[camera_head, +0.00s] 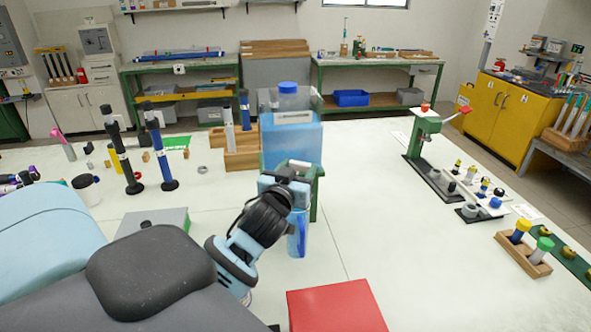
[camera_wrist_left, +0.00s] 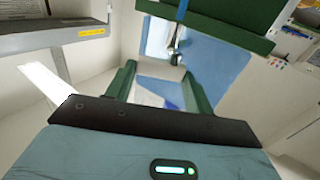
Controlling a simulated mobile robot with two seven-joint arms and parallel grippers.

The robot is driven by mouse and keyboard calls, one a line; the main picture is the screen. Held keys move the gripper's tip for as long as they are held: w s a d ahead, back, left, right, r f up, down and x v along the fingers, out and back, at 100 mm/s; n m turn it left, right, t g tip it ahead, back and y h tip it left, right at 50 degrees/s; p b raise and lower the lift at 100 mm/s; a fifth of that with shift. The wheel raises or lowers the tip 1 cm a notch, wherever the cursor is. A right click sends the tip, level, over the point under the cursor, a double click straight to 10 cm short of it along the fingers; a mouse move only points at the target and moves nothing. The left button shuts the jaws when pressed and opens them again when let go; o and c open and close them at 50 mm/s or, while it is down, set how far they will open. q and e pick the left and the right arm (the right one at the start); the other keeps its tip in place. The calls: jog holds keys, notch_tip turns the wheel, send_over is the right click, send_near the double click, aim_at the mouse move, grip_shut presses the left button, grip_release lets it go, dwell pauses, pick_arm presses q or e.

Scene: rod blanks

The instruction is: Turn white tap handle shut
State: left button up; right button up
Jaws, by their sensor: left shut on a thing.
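A translucent blue container (camera_head: 290,142) with a blue cap stands on a green stand (camera_head: 315,195) near the middle of the table. My left gripper (camera_head: 290,184) is at the front of the stand, below the container, and is shut on the white tap handle. The handle is hidden behind the gripper in the head view, and I cannot make it out clearly in the left wrist view. A metallic tap part (camera_wrist_left: 175,42) shows in the left wrist view, in front of the blue container (camera_wrist_left: 213,65). A translucent blue vessel (camera_head: 298,238) is under my gripper. My right gripper is not in view.
A red panel (camera_head: 336,307) lies at the front. Dark and blue upright rods (camera_head: 160,155) stand left, beside a wooden rack (camera_head: 240,155). A green press (camera_head: 422,140) and a holder with yellow and green caps (camera_head: 523,254) are at right. The middle right of the table is clear.

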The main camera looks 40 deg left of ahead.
pick_arm(q)
jog(key=shift+w+n+g+y, duration=0.1)
jog(key=shift+n+g+y, duration=0.2)
jog(key=shift+n+y, duration=0.3)
jog(key=shift+w+d+n+g+y, duration=0.15)
jog(key=shift+n+g+y, duration=0.2)
jog(key=shift+y, duration=0.25)
jog(key=shift+w+d+f+n+g+y+b, duration=0.1)
jog(key=shift+n+g+y+b, duration=0.25)
jog(key=shift+n+g+y, duration=0.25)
jog(key=shift+w+f+n+g+y+b, duration=0.1)
jog(key=shift+n+g+y+b, duration=0.2)
jog(key=shift+y, duration=0.4)
jog(key=shift+r+n+g+y+b, duration=0.15)
jog(key=shift+n+g+y+b, duration=0.2)
jog(key=shift+n+y, duration=0.15)
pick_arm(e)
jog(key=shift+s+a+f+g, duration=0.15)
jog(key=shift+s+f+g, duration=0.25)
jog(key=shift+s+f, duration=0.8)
pick_arm(q)
jog(key=shift+r, duration=0.1)
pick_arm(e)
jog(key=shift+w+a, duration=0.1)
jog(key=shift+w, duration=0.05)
pick_arm(q)
jog(key=o, duration=1)
